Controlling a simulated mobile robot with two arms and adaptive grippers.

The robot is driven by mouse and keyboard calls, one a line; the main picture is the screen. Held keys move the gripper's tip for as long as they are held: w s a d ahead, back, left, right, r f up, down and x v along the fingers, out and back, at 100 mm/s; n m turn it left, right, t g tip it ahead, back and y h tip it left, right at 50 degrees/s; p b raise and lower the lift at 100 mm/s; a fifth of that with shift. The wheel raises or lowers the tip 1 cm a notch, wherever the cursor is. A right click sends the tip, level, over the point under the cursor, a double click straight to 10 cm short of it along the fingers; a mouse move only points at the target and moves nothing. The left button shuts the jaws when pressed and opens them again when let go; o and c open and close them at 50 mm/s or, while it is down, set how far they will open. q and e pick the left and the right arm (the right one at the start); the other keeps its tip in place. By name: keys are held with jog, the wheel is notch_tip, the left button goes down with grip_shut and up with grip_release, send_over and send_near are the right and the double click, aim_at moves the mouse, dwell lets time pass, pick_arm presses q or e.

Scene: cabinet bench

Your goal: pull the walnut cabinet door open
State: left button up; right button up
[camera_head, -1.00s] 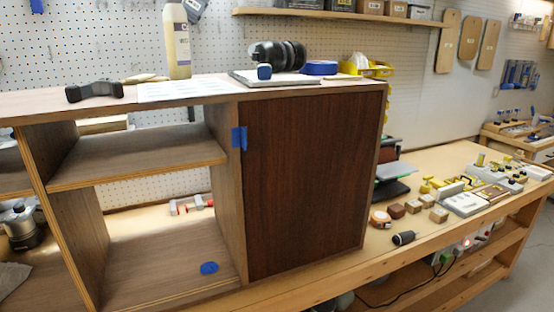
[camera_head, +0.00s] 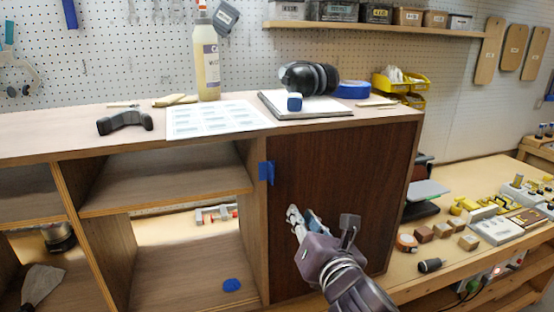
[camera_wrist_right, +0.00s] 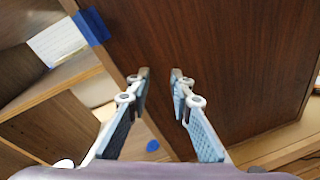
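The walnut cabinet door (camera_head: 345,165) is a dark brown panel at the right of the cabinet. It looks shut, and I see no handle on it. Blue tape (camera_head: 266,172) sits at its upper left edge. My right gripper (camera_head: 302,216) is in front of the lower left part of the door, its fingers pointing toward it. In the right wrist view the gripper (camera_wrist_right: 160,75) is open with an empty gap between its fingertips, and the door (camera_wrist_right: 235,60) lies behind them. I cannot tell whether the tips touch the door. My left gripper is not in view.
Open shelves (camera_head: 165,185) are left of the door. The cabinet top holds a bottle (camera_head: 206,60), ear muffs (camera_head: 308,77) and a black handle-shaped piece (camera_head: 124,122). The bench to the right (camera_head: 470,190) carries small blocks and tools.

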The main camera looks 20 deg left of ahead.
aim_at(272, 171)
jog(key=s+a+r+n+y, duration=0.2)
jog(key=s+r+n, duration=0.4)
jog(key=r, duration=0.4)
jog(key=shift+t, duration=0.3)
jog(key=shift+f+p+x, duration=0.15)
jog(key=shift+p+x, duration=0.5)
jog(key=shift+x, duration=1.35)
jog(key=shift+f+p+x, duration=0.1)
jog(key=shift+p+x, duration=0.55)
jog(key=shift+x, duration=1.35)
jog(key=shift+s+a, duration=0.1)
jog(key=shift+c, duration=0.3)
grip_shut()
